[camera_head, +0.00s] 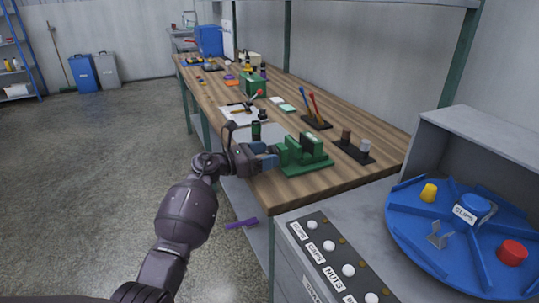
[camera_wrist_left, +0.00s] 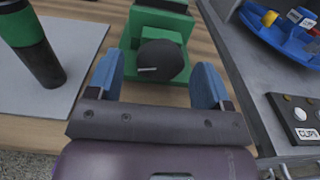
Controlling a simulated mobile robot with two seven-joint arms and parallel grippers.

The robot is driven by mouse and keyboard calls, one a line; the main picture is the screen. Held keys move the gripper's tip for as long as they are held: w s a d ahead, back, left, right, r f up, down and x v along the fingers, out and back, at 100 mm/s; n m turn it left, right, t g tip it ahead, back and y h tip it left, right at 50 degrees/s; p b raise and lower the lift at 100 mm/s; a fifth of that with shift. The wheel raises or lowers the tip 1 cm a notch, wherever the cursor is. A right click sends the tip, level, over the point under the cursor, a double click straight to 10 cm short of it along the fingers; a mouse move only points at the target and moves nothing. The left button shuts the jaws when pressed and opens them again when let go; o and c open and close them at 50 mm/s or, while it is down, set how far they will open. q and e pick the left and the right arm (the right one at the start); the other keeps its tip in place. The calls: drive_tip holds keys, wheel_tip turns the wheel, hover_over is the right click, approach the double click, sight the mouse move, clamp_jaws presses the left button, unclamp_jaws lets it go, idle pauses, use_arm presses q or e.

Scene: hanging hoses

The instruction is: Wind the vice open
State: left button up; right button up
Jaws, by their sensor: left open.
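The green vice (camera_head: 311,158) stands at the near end of the wooden bench, and its green body also shows at the top of the left wrist view (camera_wrist_left: 160,17). A dark round knob (camera_wrist_left: 161,60) with a thin pale mark faces my left gripper. My left gripper (camera_head: 271,157) is at the left side of the vice. In the left wrist view its blue fingers (camera_wrist_left: 158,80) are open, one on each side of the knob. I cannot tell whether they touch it. How far apart the vice jaws are is unclear. My right gripper is out of view.
A dark green-and-black cylinder (camera_wrist_left: 35,45) stands on a pale sheet left of the vice. A dark strip with pegs (camera_head: 354,151) and a screwdriver stand (camera_head: 317,122) are beyond it. A blue carousel (camera_head: 407,225) and labelled button panel (camera_head: 338,259) are at right.

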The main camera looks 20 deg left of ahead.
use_arm(q)
drive_tip(key=shift+w+d, duration=0.4)
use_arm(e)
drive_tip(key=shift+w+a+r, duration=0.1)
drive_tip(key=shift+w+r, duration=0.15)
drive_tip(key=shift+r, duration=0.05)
use_arm(q)
drive_tip(key=shift+c, duration=0.3)
drive_tip(key=c, duration=0.9)
drive_tip(key=shift+o, duration=0.2)
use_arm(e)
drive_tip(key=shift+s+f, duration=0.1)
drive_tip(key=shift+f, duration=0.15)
use_arm(q)
drive_tip(key=shift+n, duration=0.3)
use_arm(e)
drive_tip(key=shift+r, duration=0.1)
